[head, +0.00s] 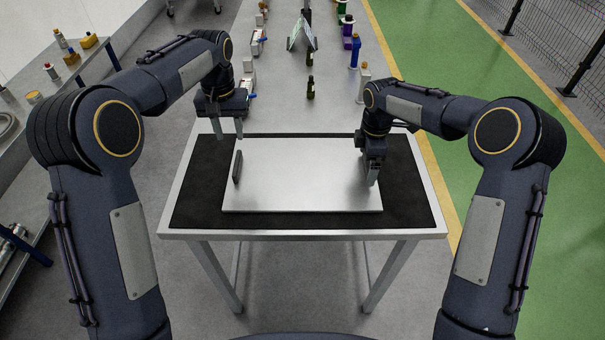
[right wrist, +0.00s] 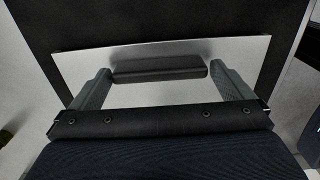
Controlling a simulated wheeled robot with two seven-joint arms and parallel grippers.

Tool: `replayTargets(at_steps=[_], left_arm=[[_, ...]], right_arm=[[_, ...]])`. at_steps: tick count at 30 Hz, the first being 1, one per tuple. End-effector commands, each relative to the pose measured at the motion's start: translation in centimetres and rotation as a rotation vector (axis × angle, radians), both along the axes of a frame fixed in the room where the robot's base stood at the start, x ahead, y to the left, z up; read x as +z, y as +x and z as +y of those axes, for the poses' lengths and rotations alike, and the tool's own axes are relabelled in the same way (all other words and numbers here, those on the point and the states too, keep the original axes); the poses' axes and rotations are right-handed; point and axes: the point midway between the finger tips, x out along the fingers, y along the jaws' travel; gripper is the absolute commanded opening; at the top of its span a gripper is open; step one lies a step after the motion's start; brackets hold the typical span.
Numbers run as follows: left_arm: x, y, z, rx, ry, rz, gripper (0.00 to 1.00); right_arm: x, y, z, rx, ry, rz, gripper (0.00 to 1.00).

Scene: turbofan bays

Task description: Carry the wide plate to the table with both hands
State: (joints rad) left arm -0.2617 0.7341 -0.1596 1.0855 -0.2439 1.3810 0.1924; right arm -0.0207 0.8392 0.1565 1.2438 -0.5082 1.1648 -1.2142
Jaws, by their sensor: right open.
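The wide plate (head: 300,175) is a flat, silver metal sheet lying level on a black mat (head: 405,195) on the table. A dark handle (head: 237,167) stands near its left end. My left gripper (head: 228,134) is open and empty, above and just beyond that handle, apart from it. My right gripper (head: 370,180) is over the plate's right end and hides that handle in the head view. In the right wrist view the plate (right wrist: 140,95) carries the dark right handle (right wrist: 160,70), between the spread, open fingers; I cannot tell whether they touch it.
The table (head: 300,233) has a pale rim around the mat. Beyond it, a long grey surface holds several bottles, including a dark one (head: 310,88), and a small folded stand (head: 302,37). A side bench (head: 45,100) is at the left. Green floor (head: 440,60) is clear at the right.

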Motion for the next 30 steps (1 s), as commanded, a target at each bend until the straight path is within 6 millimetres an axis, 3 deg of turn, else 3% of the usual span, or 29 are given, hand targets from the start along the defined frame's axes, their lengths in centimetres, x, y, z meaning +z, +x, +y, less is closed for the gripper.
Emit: replayTargets(at_steps=[5, 18, 23, 30], left_arm=[[0.3, 0.0, 0.0, 0.0, 0.0, 0.0, 0.34], [0.2, 0.0, 0.0, 0.0, 0.0, 0.001, 0.34], [0.2, 0.0, 0.0, 0.0, 0.0, 0.001, 0.34], [0.2, 0.0, 0.0, 0.0, 0.0, 0.001, 0.34]], right_arm=[[1.8, 0.1, 0.0, -0.001, 0.0, -0.005, 1.0], [10.4, 0.1, 0.0, 0.0, 0.001, -0.005, 1.0], [11.7, 0.0, 0.0, 0.001, 0.001, -0.001, 1.0], [12.0, 0.0, 0.0, 0.001, 0.001, 0.0, 1.0]])
